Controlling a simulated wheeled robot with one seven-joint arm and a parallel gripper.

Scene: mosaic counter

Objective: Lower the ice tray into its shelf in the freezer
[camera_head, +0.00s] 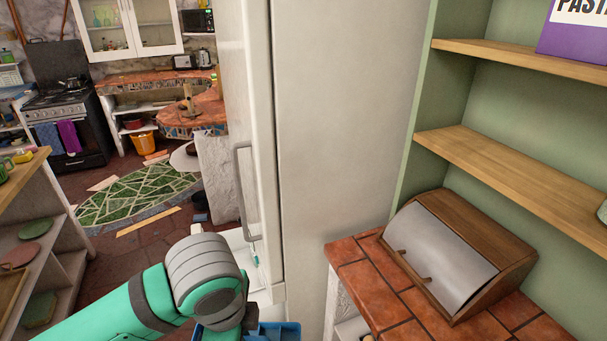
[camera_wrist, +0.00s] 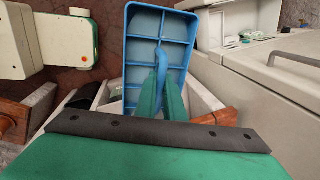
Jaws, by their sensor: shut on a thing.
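The blue ice tray (camera_wrist: 190,45), with a grid of compartments, is in the upper middle of the wrist view. My gripper (camera_wrist: 161,78) has its green fingers shut on the tray's blue handle. In the head view, a blue corner of the tray (camera_head: 285,330) shows at the bottom edge, beside my arm's grey joint, which hides most of the gripper. The tall white fridge-freezer (camera_head: 345,110) stands right of my arm; its handled door (camera_head: 234,90) shows at its left. In the wrist view, white panels (camera_wrist: 255,62) lie right of the tray. I cannot tell which shelf is the tray's.
A tiled counter (camera_head: 352,252) with a bread box (camera_head: 448,262) stands right of the fridge. Wooden shelves (camera_head: 510,157) are above it. A low shelf unit (camera_head: 48,245) with plates stands at the left. The floor between it and the fridge is open, with a green rug (camera_head: 135,197).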

